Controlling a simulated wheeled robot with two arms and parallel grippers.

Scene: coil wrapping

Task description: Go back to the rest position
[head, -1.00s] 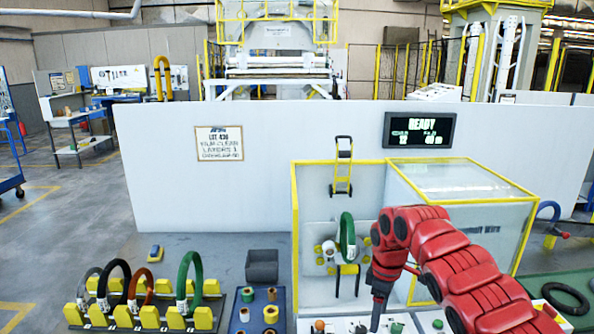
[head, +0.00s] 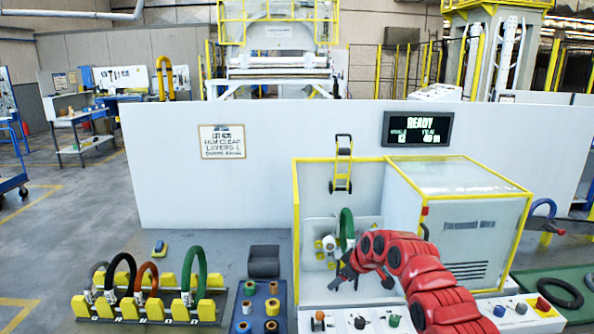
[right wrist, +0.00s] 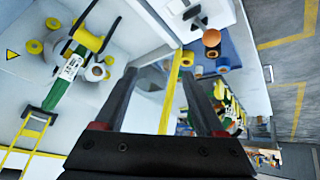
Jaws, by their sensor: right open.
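My right gripper (head: 338,278) hangs in front of the wrapping machine (head: 470,190), at the end of my red arm. In the right wrist view its two dark fingers (right wrist: 160,76) are apart with nothing between them. A green coil (head: 346,226) stands upright in the machine's open bay, just above and behind the gripper. In the right wrist view this coil (right wrist: 58,92) shows with a white label, apart from the fingers. My left gripper is not in view.
A yellow rack (head: 120,308) holds several coils at the left. A blue tray with small rolls (head: 272,308) and a grey bin (head: 263,262) stand beside the machine. Control knobs (head: 391,320) line its front. A screen reading READY (head: 418,129) hangs on the white wall.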

